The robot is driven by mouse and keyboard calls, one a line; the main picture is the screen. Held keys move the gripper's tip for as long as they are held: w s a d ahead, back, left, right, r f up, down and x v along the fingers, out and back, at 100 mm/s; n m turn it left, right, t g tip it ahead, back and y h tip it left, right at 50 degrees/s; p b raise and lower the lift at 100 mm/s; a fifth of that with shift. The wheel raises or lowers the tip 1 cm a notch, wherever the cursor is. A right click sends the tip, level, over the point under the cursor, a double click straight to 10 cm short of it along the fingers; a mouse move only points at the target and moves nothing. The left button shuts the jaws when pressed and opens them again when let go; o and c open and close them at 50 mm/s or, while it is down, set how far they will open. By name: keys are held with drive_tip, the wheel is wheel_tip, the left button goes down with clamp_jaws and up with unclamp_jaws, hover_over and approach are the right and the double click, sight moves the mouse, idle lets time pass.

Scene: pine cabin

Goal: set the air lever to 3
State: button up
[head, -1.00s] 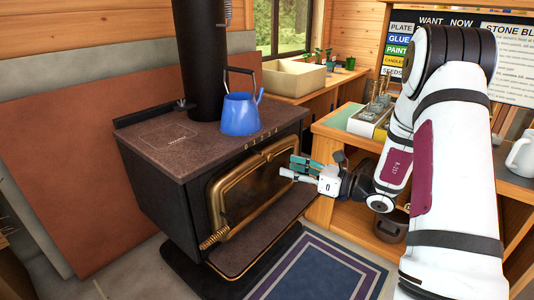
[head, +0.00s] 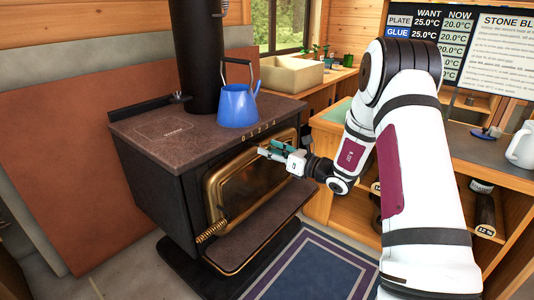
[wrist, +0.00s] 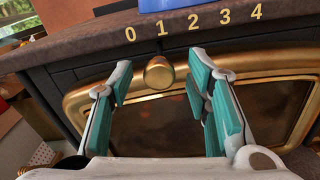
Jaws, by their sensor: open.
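The air lever shows in the wrist view as a round brass knob (wrist: 158,75) on the stove's front edge, below the number row (wrist: 193,22) running 0 to 4. It stands under the left part of the row, nearest the 1. My gripper (wrist: 160,70) is open, with one teal-padded finger on each side of the knob and gaps between. In the head view my gripper (head: 270,151) is at the stove's upper front, by the top of the brass door (head: 235,193). It hides the lever there.
A blue kettle (head: 238,107) stands on the dark stove top (head: 165,130), behind the number row. A black flue pipe (head: 195,60) rises behind it. A ledge (head: 265,230) juts out below the door. A wooden bench (head: 465,148) stands to the right.

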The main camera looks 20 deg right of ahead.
drive_tip(key=shift+x, duration=1)
clamp_jaws()
drive_tip(key=w+d+p, duration=0.1)
drive_tip(key=w+d, duration=0.3)
drive_tip(key=d, duration=0.3)
drive_tip(key=shift+w+d, duration=0.2)
drive_tip(key=shift+d, duration=0.05)
unclamp_jaws()
drive_tip(key=shift+s+d, duration=0.1)
drive_tip(key=shift+d, duration=0.05)
